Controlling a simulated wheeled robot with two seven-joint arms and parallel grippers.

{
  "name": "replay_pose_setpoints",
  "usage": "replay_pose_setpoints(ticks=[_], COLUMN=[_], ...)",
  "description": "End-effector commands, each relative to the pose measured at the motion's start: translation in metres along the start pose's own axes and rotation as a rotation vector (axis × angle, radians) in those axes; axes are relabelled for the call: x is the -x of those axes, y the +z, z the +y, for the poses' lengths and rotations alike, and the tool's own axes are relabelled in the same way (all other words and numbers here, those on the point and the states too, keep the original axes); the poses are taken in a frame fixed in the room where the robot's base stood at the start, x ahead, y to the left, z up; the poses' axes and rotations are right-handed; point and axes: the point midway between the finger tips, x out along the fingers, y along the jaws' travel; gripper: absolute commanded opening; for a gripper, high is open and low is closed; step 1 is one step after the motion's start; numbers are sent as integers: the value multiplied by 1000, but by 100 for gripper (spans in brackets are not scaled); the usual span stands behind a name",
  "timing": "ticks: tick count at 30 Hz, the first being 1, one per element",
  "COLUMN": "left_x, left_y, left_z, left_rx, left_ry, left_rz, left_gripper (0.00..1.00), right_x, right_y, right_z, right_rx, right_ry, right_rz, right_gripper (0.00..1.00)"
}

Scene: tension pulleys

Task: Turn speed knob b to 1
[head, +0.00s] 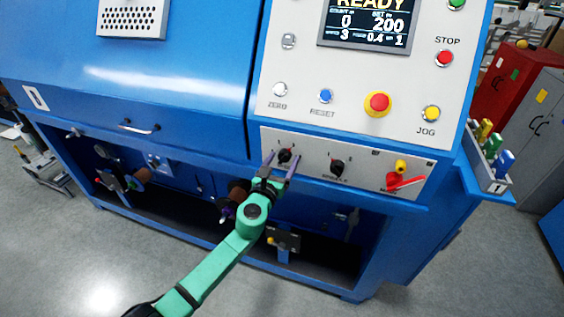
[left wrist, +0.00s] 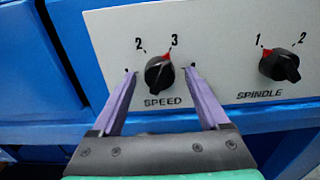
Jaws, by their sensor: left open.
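The black speed knob (head: 285,156) sits on the lower panel strip. In the left wrist view the knob (left wrist: 159,76) is labelled SPEED, and its red pointer mark aims up and slightly right, at 3. The 2 shows to its upper left; the fingers cover places where other marks may be. My left gripper (head: 277,161) is open, with one purple finger on each side of the knob. In the left wrist view the fingertips (left wrist: 160,73) flank it with a small gap on each side. My right gripper is out of view.
The spindle knob (head: 337,167), pointing at 1, is just right of the speed knob. Further right is a red lever (head: 405,183) with a yellow knob. Buttons and a display (head: 368,24) reading READY are above. Open shelf space lies below the panel.

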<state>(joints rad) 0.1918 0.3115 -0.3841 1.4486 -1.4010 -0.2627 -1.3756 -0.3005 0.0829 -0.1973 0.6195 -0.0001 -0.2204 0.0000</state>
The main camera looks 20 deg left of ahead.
Motion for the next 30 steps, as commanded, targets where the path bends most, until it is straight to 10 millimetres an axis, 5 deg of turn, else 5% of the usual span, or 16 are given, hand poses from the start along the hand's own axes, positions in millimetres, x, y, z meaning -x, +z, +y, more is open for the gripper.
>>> replay_pose_setpoints(ticks=[1, 7, 20, 30], left_x=[0, 0, 1, 1], left_y=[0, 0, -1, -2], left_z=[0, 0, 0, -1], left_rx=[0, 0, 64, 303], left_ry=[0, 0, 0, 0], left_rz=[0, 0, 1, 1], left_gripper=[78, 2, 0, 0], right_x=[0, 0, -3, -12], right_y=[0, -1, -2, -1], right_z=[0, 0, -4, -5], right_rx=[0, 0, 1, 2], right_ry=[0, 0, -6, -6], right_rz=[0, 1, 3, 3], right_gripper=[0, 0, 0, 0])
